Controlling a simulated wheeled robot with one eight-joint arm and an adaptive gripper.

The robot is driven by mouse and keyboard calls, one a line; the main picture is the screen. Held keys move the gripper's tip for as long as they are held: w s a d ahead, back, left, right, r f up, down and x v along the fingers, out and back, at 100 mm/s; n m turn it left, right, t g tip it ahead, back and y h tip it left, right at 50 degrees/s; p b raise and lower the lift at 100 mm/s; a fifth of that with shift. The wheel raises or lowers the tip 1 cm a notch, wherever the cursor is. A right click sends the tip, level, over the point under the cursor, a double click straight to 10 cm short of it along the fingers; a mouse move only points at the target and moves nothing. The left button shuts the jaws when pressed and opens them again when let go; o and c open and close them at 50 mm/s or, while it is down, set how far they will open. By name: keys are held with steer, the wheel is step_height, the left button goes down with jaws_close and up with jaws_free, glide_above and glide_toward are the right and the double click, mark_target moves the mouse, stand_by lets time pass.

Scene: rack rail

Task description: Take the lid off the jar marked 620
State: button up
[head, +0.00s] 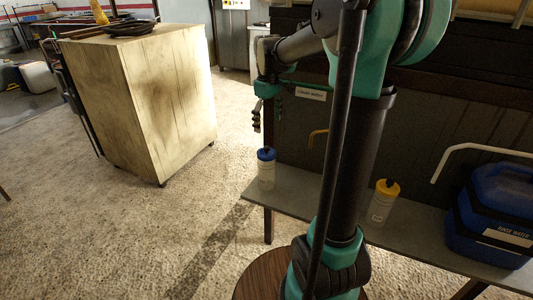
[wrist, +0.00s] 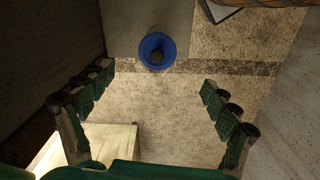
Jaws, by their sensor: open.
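A clear jar (head: 266,174) with a blue lid (head: 266,154) stands upright at the left end of the grey shelf (head: 325,204). A second pale jar (head: 380,210) with a yellow lid (head: 386,188) stands further right; it has a mark that is too small to read. I cannot see 620 on either jar. My gripper (head: 257,120) hangs above the blue-lidded jar, apart from it. In the wrist view my gripper (wrist: 157,78) is open and empty, its fingers wide apart, with the blue lid (wrist: 157,50) beyond and between the fingertips.
A blue water container (head: 496,215) stands at the shelf's right. A dark panel with a small white sign (head: 311,94) and curved hooks rises behind the shelf. A worn wooden cabinet (head: 150,95) stands at left. A round wooden top (head: 262,278) is at front. Open floor lies between.

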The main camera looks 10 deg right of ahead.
glide_above(267, 147)
steer(key=f, duration=0.6)
steer(key=shift+s, duration=0.3)
steer(key=shift+w+f, duration=0.2)
steer(key=shift+f, duration=1.15)
steer(key=shift+w+f, duration=0.15)
steer(key=shift+f, duration=1.15)
steer(key=c, duration=1)
steer(key=shift+r, duration=0.1)
steer(key=shift+c, duration=0.2)
